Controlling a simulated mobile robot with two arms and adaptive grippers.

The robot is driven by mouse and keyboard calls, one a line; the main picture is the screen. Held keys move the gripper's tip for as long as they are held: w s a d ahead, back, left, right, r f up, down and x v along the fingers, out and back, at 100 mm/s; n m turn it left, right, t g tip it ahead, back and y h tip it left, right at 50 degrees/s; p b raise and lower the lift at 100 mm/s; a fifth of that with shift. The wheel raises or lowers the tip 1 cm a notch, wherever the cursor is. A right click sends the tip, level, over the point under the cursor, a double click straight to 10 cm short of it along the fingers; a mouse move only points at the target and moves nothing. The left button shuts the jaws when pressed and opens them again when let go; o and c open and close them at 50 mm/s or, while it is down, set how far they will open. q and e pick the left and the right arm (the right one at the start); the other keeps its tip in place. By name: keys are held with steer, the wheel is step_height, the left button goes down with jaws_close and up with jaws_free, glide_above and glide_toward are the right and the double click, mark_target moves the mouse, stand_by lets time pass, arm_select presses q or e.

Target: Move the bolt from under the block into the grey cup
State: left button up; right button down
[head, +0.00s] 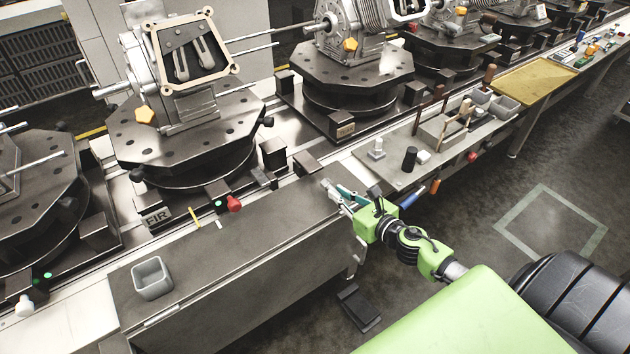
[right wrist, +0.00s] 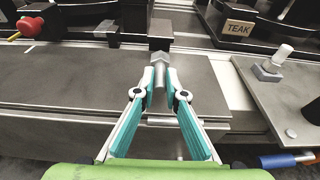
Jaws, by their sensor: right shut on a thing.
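The bolt (right wrist: 159,61) is grey metal with a hex head, and its shank lies between the fingertips of my right gripper (right wrist: 160,92). In the head view my right gripper (head: 337,192) is at the right end of the steel bench top, shut on the bolt. The dark block (right wrist: 160,28) is just beyond the bolt head; I cannot tell whether they touch. The block also shows in the head view (head: 307,163). The grey cup (head: 152,279) is a square, open-topped bin on the left end of the bench, far from the gripper. My left gripper is not in view.
Fixture turntables (head: 185,130) line the conveyor behind the bench. A red knob (head: 234,203) stands at the bench's back edge. A side table (head: 385,172) at right holds a pale bolt-like part (head: 376,149) and a black cylinder (head: 410,158). The bench top between cup and gripper is clear.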

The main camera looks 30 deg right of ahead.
steer(key=v, duration=0.2)
steer(key=f+v, duration=0.1)
steer(key=v, duration=0.1)
steer(key=shift+b, duration=0.4)
stand_by(0.4)
steer(key=shift+a+r, duration=0.1)
steer(key=shift+a, duration=0.05)
